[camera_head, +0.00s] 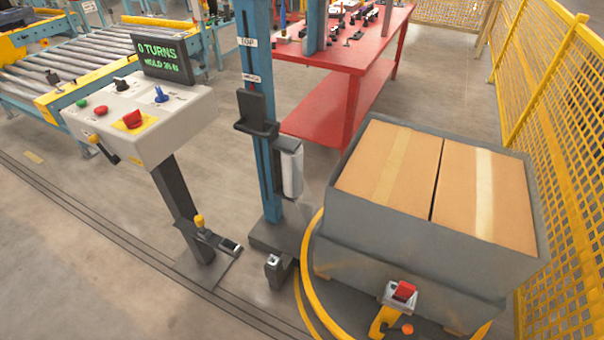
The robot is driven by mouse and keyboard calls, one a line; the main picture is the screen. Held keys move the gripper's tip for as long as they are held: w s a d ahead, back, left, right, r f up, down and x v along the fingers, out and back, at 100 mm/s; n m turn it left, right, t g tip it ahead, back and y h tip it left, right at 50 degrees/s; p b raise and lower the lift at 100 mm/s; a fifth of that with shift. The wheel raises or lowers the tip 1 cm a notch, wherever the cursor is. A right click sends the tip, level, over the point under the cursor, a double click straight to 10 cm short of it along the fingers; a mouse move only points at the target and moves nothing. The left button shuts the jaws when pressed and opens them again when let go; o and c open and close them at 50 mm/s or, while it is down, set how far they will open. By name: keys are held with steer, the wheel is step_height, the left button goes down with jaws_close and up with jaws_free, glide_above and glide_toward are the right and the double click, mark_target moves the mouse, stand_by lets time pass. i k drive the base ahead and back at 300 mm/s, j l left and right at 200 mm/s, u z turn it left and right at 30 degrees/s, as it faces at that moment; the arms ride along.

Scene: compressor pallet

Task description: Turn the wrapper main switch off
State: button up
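The wrapper's control box (165,137) stands on a dark post left of centre. A red knob on a yellow plate (134,119) sits on its top face near the front edge and looks like the main switch. Its exact turn position is too small to tell. The display (163,59) is lit green and reads "0 TURNS" with a second line below. My gripper is not in view.
A black-handled lever (104,149) sticks out of the box's left side. A blue mast (261,150) stands right of the box. A grey crate with cartons (345,220) is on the turntable, with a red-topped switch (404,290) in front. Floor left of the post is clear.

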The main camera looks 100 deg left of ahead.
mark_target(132, 120)
steer(key=u, duration=3.5)
